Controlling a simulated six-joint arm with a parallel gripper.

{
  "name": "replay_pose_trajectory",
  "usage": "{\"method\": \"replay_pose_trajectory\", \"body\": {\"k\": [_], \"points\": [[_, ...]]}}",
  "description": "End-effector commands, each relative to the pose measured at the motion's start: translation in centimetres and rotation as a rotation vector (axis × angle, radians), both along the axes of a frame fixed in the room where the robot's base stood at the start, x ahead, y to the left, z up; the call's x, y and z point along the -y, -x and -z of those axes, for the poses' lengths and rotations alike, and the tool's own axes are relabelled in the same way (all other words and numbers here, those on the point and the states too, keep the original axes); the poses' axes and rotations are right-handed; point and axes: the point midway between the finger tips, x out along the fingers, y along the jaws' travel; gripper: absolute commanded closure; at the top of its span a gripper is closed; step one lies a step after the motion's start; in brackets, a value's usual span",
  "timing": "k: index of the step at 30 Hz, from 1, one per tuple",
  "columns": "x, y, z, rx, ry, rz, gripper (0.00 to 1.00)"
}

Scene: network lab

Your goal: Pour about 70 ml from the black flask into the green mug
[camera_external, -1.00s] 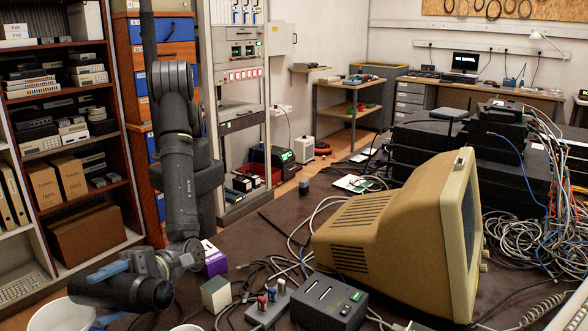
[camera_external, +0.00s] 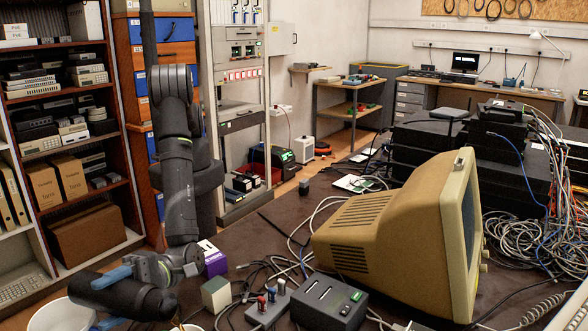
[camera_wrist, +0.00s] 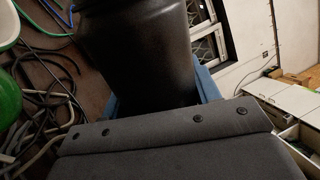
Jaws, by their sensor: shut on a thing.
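The black flask (camera_external: 138,300) lies in my gripper (camera_external: 106,299) near the bottom left of the external view. It is tilted well over, its right end lower than its left. The blue fingers are shut around it. A pale rim at the bottom edge (camera_external: 190,328) sits just below the flask's right end, mostly cut off; a thin brownish streak shows there. In the wrist view the flask (camera_wrist: 140,50) fills the top middle between the blue fingers. A green surface (camera_wrist: 8,100), probably the green mug, shows at the left edge. The flask's mouth and the mug's contents are hidden.
A white tub (camera_external: 72,316) stands at the bottom left corner. A purple box (camera_external: 214,262) and a pale block (camera_external: 216,294) stand right of the gripper. Cables, a grey switch box (camera_external: 268,308), a black device (camera_external: 328,302) and a beige monitor (camera_external: 395,235) crowd the table further right.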

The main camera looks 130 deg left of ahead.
Motion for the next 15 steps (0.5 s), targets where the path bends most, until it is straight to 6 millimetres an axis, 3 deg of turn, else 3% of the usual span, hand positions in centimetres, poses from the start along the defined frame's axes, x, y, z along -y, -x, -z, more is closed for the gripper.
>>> {"method": "replay_pose_trajectory", "body": {"k": [15], "points": [[0.43,0.74,-0.03,-0.009,0.005,0.001,0.86]]}}
